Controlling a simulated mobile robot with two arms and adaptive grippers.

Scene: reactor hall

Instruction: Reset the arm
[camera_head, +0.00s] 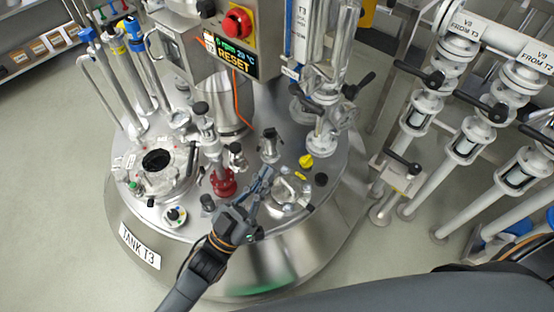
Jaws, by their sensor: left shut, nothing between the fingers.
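My left gripper (264,183) reaches in from the bottom left, over the front part of the steel lid of tank T3 (262,264). Its fingers look closed, and I see nothing held between them. The fingertips are close to a small clear-topped fitting (285,190) on the lid; I cannot tell whether they touch it. A red valve base (223,182) is just left of the fingers. My right gripper is not in view; a dark arm part at the bottom right looks like mine.
A control box with a red knob (237,22) and a display reading RESET (236,61) stands over the lid. White pipes with black-handled valves (466,140) stand at the right. A shelf with boxes (38,48) is at the top left. Floor (50,200) at the left is clear.

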